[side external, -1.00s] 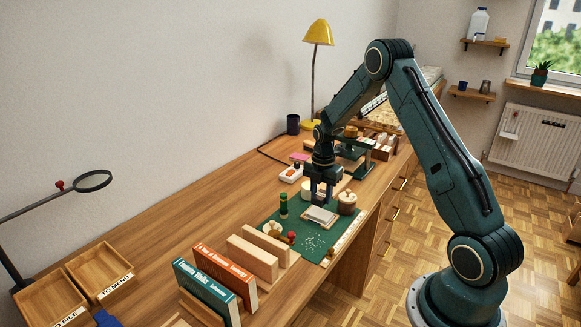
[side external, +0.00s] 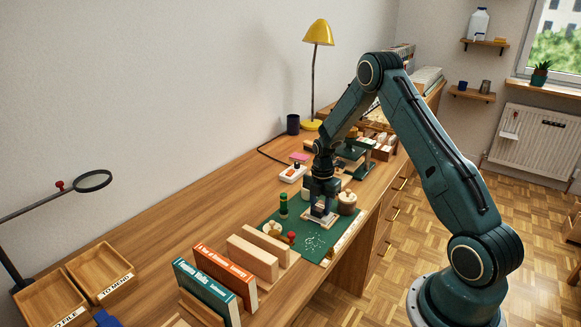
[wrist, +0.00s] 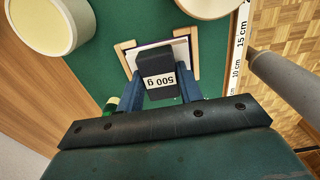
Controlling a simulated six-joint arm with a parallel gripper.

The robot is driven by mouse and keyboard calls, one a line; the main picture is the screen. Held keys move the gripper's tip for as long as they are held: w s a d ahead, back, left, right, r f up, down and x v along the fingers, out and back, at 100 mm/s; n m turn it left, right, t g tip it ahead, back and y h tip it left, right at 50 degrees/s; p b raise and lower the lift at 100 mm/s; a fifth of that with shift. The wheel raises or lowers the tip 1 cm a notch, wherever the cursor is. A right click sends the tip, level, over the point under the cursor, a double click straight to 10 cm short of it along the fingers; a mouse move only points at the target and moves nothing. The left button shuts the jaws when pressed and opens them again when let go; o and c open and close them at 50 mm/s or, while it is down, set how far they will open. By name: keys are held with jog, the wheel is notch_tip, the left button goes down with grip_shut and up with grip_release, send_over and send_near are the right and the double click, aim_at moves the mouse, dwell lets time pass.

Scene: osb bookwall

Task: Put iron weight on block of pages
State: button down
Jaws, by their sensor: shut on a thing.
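The iron weight (wrist: 156,68) is a dark block with a white "500 g" label in the wrist view. My gripper (wrist: 162,88) is shut on it, with a blue finger at each side. The block of pages (wrist: 181,45) is white and lies in a light wooden frame on the green mat, directly below the weight. In the side view my gripper (side external: 321,206) is low over the framed pages (side external: 309,217) and largely hides the weight. I cannot tell whether the weight touches the pages.
The green mat (side external: 313,244) carries a green bottle (side external: 283,207), a round pot (side external: 347,203) and a red-topped item. In the wrist view a cream tub (wrist: 47,27) stands at upper left and a ruler (wrist: 240,50) runs along the right. Books (side external: 207,290) stand at the front.

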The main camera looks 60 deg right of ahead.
aim_at(320, 206)
jog(key=c, duration=0.9)
grip_release()
jog(key=shift+f, duration=0.15)
notch_tip(320, 206, up, 12)
jog(key=shift+r, duration=0.2)
